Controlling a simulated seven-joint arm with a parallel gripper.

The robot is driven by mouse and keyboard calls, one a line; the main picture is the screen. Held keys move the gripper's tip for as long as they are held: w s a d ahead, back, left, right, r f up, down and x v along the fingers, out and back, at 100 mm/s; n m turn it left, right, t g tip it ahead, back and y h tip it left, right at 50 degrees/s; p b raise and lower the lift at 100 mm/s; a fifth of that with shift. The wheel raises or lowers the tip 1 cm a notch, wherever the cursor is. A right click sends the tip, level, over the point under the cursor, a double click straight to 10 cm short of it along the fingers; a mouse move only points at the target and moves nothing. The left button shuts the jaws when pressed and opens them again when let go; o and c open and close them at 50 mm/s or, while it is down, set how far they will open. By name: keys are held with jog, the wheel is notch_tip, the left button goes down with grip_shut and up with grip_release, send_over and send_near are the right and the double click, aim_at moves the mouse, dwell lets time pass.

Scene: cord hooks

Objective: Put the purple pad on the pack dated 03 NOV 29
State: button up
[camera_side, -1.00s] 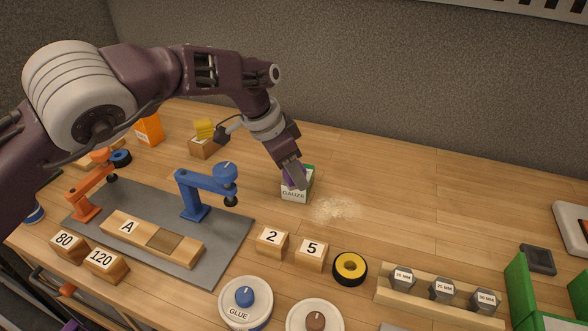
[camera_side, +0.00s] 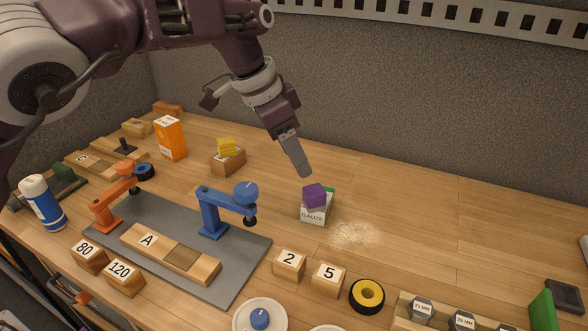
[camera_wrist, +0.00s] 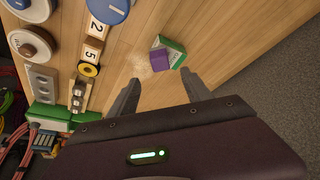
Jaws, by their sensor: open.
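The purple pad (camera_side: 315,195) sits on top of a white and green pack lettered GAUZE (camera_side: 314,218). No date on this pack is readable in either view. In the wrist view the purple pad (camera_wrist: 159,60) lies against the green and white pack (camera_wrist: 174,50), a little turned. My gripper (camera_side: 304,172) is above the pad and apart from it, just up and to the left in the side view. In the wrist view my gripper's fingers (camera_wrist: 160,92) are spread with nothing between them, and the pad lies beyond their tips.
A pale powdery patch (camera_side: 357,235) lies right of the pack. A yellow and black tape roll (camera_side: 367,296) and numbered blocks (camera_side: 290,265) stand in front. A blue clamp (camera_side: 228,210) is to the left. The table behind and right of the pack is clear.

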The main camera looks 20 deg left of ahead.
jog(key=shift+r, duration=0.15)
jog(key=w+a+r+n+t+h, duration=0.1)
jog(key=w+r+t+h, duration=0.15)
jog(key=r, duration=0.45)
jog(key=w+a+r+t+h, duration=0.1)
jog(key=a+r+t+h, duration=0.1)
jog(key=r+t, duration=0.3)
jog(key=s+a+r+n+t+y, duration=0.25)
jog(key=a+r+n, duration=0.2)
jog(key=a, duration=0.35)
jog(key=s+a+r+n+t+y, duration=0.2)
jog(key=a+r+n+y, duration=0.1)
jog(key=a+r, duration=0.35)
jog(key=s+a+f+n+g+y, duration=0.15)
jog(key=s+a+f, duration=0.25)
jog(key=s, duration=0.5)
jog(key=s+a+f+n+g+y, duration=0.1)
jog(key=s+a+f+g+y, duration=0.2)
jog(key=s+f, duration=0.35)
jog(key=s+d+f+m+g+h, duration=0.1)
jog(key=s+f, duration=0.3)
jog(key=s, duration=0.5)
jog(key=s+d+f+m+g+h, duration=0.1)
jog(key=s+d+f+g, duration=0.3)
jog(key=s, duration=0.4)
jog(key=shift+s+d, duration=0.35)
